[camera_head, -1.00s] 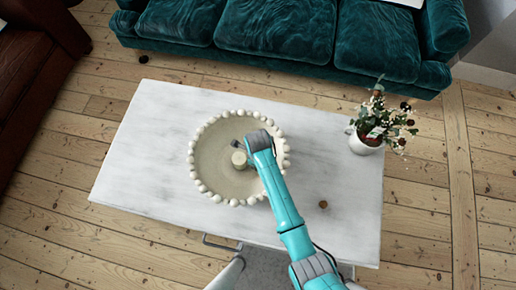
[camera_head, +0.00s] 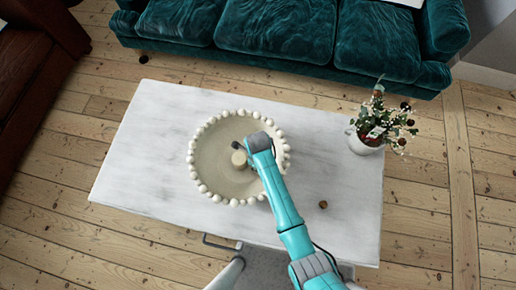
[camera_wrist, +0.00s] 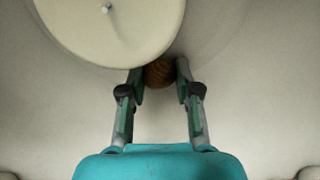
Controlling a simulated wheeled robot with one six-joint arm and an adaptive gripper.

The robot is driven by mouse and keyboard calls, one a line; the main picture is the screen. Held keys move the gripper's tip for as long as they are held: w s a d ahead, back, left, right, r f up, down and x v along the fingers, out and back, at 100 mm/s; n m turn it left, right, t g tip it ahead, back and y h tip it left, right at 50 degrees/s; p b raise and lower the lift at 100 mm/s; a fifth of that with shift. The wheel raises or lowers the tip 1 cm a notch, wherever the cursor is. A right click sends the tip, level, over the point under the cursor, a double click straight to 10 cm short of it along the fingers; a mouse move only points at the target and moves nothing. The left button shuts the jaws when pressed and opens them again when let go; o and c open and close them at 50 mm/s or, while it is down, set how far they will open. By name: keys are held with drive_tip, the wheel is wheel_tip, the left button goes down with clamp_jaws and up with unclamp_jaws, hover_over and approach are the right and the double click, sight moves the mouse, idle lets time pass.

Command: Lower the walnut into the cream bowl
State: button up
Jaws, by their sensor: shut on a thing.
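The walnut (camera_wrist: 159,74) is a small brown ridged ball between the fingertips of my gripper (camera_wrist: 160,80) in the wrist view. My gripper is shut on it. The cream bowl (camera_head: 214,135) is wide and shallow, with a rim of round beads, and stands on the white table. My gripper is over the inside of the bowl in the head view, where the walnut cannot be made out. The bowl's pale inner surface (camera_wrist: 60,115) fills the wrist view behind the fingers. I cannot tell whether the walnut touches the bowl.
A pale round object (camera_head: 239,159) is close beside my gripper within the bowl's outline; its disc-like top (camera_wrist: 110,30) has a small knob. A small brown object (camera_head: 323,204) lies on the white table (camera_head: 150,150). A white pot with a plant (camera_head: 368,142) stands at right.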

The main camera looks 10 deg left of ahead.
drive_tip(key=o, duration=0.9)
drive_tip(key=shift+c, duration=0.2)
wheel_tip(320, 180, up, 12)
